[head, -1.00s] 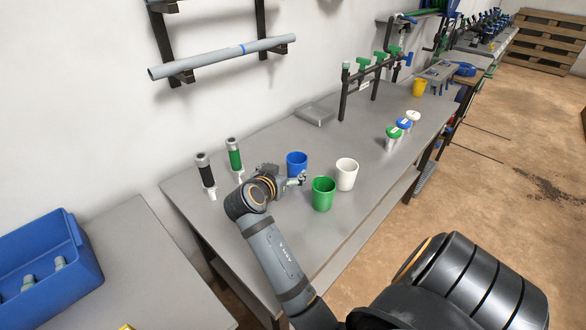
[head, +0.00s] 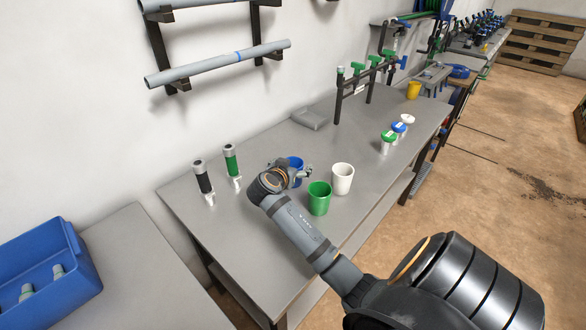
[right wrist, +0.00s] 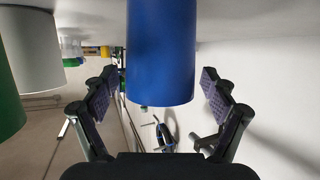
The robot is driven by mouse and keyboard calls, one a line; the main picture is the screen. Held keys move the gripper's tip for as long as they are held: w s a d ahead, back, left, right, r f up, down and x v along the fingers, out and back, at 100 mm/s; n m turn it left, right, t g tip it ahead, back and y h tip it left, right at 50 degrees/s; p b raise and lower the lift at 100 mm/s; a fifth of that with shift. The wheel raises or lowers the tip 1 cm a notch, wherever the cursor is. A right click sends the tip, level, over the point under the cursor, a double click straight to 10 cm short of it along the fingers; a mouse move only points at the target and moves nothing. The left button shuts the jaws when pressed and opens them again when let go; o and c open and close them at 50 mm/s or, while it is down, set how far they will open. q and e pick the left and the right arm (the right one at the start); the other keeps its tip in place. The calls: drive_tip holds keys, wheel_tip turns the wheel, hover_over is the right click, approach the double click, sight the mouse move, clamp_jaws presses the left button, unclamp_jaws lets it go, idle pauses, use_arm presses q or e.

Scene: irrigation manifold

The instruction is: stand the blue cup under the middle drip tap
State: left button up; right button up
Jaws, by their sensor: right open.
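The blue cup (head: 296,161) stands on the grey bench, partly hidden by my right gripper (head: 303,172) in the head view. In the right wrist view the blue cup (right wrist: 161,55) shows large between the two open fingers, with a gap on each side. The right gripper is open and not closed on it. My left gripper is not in view.
A green cup (head: 319,199) and a white cup (head: 343,178) stand close to the right of the blue cup. Two bottle-like parts (head: 231,160) stand to the left. Lidded jars (head: 388,139) and a grey tray (head: 311,117) lie nearer the manifold. The bench between is mostly clear.

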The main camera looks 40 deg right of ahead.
drive_tip(key=c, duration=1.1)
drive_tip(key=shift+c, duration=0.2)
drive_tip(key=shift+r, duration=0.55)
drive_tip(key=s+r+p, duration=0.5)
drive_tip(key=s+r, duration=0.7)
drive_tip(key=s, duration=0.2)
drive_tip(key=shift+d, duration=0.15)
